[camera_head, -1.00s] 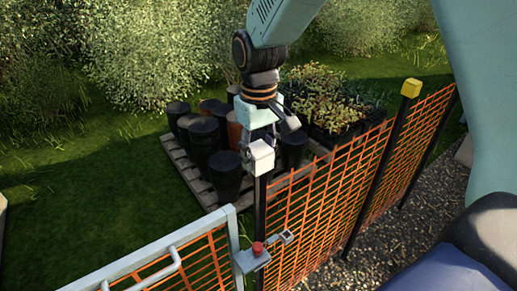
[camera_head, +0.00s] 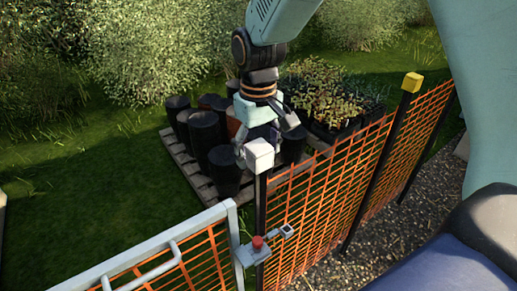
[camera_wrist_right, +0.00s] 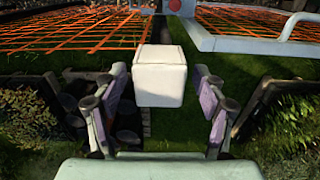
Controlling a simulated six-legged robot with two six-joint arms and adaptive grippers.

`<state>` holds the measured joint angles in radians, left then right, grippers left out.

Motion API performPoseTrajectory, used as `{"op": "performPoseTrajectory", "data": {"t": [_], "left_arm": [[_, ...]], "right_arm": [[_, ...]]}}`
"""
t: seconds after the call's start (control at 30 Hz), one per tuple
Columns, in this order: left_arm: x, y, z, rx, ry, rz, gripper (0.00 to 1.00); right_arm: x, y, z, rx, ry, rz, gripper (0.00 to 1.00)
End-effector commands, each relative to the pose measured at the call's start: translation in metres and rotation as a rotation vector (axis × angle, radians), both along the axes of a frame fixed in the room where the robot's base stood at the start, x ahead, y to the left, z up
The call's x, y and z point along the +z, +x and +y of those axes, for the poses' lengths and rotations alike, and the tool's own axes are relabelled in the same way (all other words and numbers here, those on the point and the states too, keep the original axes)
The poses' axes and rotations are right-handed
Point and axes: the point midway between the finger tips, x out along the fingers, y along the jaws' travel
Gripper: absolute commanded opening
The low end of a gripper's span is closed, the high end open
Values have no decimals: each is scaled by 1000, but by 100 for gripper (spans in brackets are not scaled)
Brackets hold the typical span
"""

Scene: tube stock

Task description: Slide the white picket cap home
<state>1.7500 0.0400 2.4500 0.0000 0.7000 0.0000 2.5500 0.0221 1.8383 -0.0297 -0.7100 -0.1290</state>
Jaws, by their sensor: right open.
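The white picket cap (camera_head: 260,154) sits on top of the dark post (camera_head: 262,205) at the end of the orange mesh fence, beside the gate. In the right wrist view the cap (camera_wrist_right: 160,76) is a pale block ahead of and between the spread fingers. My right gripper (camera_head: 266,142) is open, just behind the cap in the head view. Its fingers (camera_wrist_right: 160,102) stand apart with a gap on each side of the cap. How far the cap is down on the post cannot be told. My left gripper is not in view.
A grey gate (camera_head: 150,252) with a red-buttoned latch (camera_head: 257,246) stands close by. A yellow-capped post (camera_head: 411,83) rises farther right. Behind are black pots (camera_head: 224,170) on a wooden pallet (camera_head: 200,183) and potted plants (camera_head: 335,95). Grass lies open at left.

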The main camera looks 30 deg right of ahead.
Motion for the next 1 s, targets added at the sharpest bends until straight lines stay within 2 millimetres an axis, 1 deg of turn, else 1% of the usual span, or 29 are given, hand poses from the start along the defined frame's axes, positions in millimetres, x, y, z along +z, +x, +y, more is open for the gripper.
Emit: {"op": "performPoseTrajectory", "data": {"t": [0.13,0.23,0.37,0.5,0.7,0.83,1.0], "left_arm": [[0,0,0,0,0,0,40],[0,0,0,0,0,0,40],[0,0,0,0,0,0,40],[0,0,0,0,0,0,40],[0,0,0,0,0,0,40],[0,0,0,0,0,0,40],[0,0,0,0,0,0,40]], "right_arm": [[3,0,0,0,0,-1,71],[14,1,0,0,-1,-3,71],[39,2,0,0,0,-5,71],[69,2,0,0,0,-6,71],[102,2,1,0,-1,-2,71],[115,2,1,0,0,0,71],[120,1,1,0,0,1,71]]}}
